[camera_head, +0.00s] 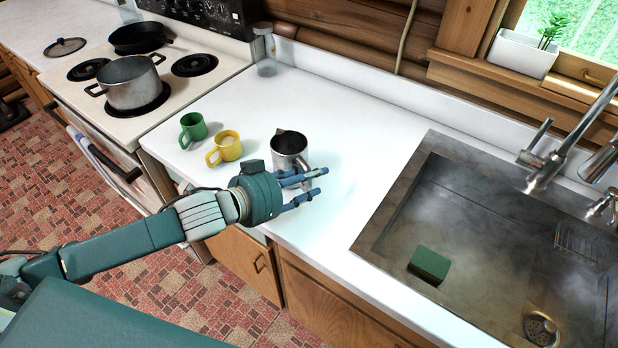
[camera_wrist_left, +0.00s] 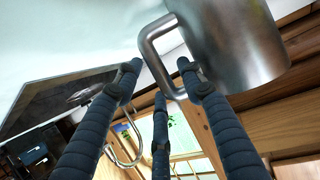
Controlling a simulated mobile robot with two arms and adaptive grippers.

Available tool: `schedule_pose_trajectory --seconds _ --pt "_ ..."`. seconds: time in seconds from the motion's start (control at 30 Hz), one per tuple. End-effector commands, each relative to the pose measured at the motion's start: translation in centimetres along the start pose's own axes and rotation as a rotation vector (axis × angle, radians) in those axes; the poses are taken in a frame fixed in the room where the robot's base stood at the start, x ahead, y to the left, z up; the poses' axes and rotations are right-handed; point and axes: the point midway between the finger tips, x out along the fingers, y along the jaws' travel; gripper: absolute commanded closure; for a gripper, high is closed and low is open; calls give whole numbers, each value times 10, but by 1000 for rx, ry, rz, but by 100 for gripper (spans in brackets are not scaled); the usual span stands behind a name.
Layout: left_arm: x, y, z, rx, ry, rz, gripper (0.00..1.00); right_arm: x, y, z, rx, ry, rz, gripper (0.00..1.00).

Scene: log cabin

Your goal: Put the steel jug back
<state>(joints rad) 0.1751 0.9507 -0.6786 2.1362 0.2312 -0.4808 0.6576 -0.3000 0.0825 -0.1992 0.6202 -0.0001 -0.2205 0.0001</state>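The steel jug (camera_head: 289,146) stands upright on the white counter, to the right of a yellow mug. In the left wrist view the jug (camera_wrist_left: 238,45) fills the upper right, with its squared handle (camera_wrist_left: 147,48) at the fingertips. My left gripper (camera_head: 306,185) reaches in from the left, at the near side of the jug. Its fingers are spread; in the wrist view the gripper (camera_wrist_left: 157,72) has the handle's lower part between its fingertips, not closed on it. Whether any finger touches the handle, I cannot tell. My right gripper is not in view.
A yellow mug (camera_head: 226,147) and a green mug (camera_head: 193,128) stand left of the jug. The stove with a pot (camera_head: 131,84) is farther left. The sink (camera_head: 400,262) with a green sponge (camera_head: 429,264) is at right. Counter between jug and sink is clear.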

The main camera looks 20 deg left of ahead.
Motion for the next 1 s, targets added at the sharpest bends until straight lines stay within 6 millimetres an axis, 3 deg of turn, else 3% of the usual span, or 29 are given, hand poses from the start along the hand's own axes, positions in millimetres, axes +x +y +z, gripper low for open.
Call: schedule_pose_trajectory --seconds 0.23,0.6,1.0 --pt "-10 -1 0 0 -1 -1 61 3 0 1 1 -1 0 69" --pt "-75 -2 3 0 -5 -4 61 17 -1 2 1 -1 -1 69" --pt "-111 -1 0 -6 -2 -3 61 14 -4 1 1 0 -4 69"
